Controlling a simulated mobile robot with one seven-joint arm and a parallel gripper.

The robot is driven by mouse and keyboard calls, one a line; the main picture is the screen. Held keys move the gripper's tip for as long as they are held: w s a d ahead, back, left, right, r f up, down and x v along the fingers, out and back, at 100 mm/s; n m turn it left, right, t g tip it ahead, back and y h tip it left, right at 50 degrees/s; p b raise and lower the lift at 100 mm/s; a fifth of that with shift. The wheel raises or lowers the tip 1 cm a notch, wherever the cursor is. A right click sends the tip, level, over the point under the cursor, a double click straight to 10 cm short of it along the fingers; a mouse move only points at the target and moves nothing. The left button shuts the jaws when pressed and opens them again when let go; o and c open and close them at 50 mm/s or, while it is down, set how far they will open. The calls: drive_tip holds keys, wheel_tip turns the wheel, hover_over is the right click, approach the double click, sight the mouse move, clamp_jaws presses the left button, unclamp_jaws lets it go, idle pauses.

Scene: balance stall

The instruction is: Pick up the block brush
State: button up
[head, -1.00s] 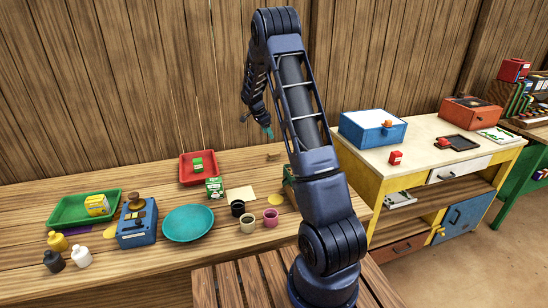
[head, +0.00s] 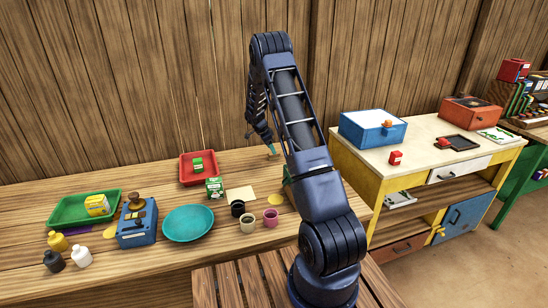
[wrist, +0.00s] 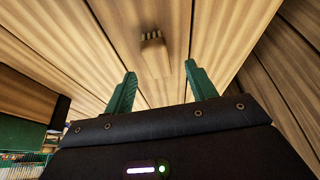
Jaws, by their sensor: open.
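The block brush (wrist: 154,58) is a small wooden block with a row of dark bristles. In the wrist view it lies on the wooden table, ahead of the fingertips and roughly in line with the gap between them. My gripper (wrist: 159,76) is open, with its two green fingers apart and nothing between them. In the head view my gripper (head: 271,148) is low over the back of the table, close to the brush (head: 275,156), which is small and partly hidden there. I cannot tell the exact height of the fingers above it.
The red tray (head: 184,178) with a green box stands left of the gripper. A teal bowl (head: 188,222), several cups and a blue device (head: 130,238) are nearer the front. A green item (head: 287,172) is partly hidden behind my arm. The plank wall rises behind the table.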

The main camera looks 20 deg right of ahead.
drive_tip(key=x, duration=0.4)
drive_tip(key=shift+s+d+f, duration=0.15)
drive_tip(key=shift+d+f, duration=0.05)
drive_tip(key=shift+f, duration=0.15)
drive_tip(key=c, duration=1.1)
drive_tip(key=shift+o, duration=0.2)
drive_tip(key=shift+r, duration=0.15)
